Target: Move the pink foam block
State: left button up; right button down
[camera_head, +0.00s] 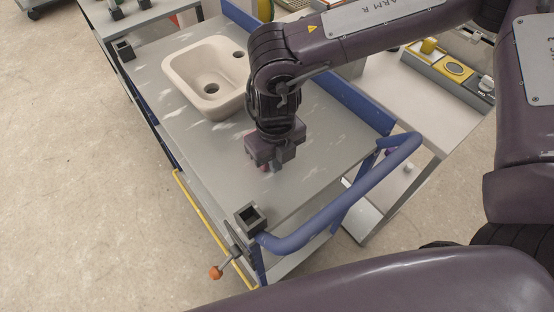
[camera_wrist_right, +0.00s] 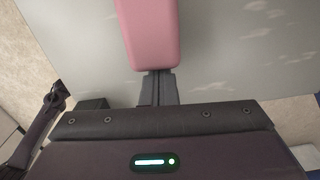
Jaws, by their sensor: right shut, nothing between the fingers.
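The pink foam block (camera_wrist_right: 150,35) lies in the right wrist view just beyond the fingertips of my right gripper (camera_wrist_right: 158,88). Its near end is close to the fingers; I cannot tell whether they touch. The fingers are shut with nothing between them. In the head view my right gripper (camera_head: 268,165) points down over the grey cart top, and only a small pink patch of the block (camera_head: 265,168) shows beneath it; the rest is hidden. My left gripper is not in view.
The grey cart top (camera_head: 305,185) holds a beige sink basin (camera_head: 180,75) at the back left. A blue handle rail (camera_head: 345,205) runs along the near right end, beside a dark square corner socket (camera_head: 250,217). A side table with a yellow-framed device (camera_head: 452,68) stands at right.

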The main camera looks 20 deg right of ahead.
jog(key=w, duration=0.2)
jog(key=w+a+b, duration=0.1)
jog(key=w, duration=0.2)
jog(key=w+a, duration=0.1)
jog(key=w, duration=0.1)
jog(key=shift+w+b, duration=0.15)
jog(key=shift+b, duration=0.15)
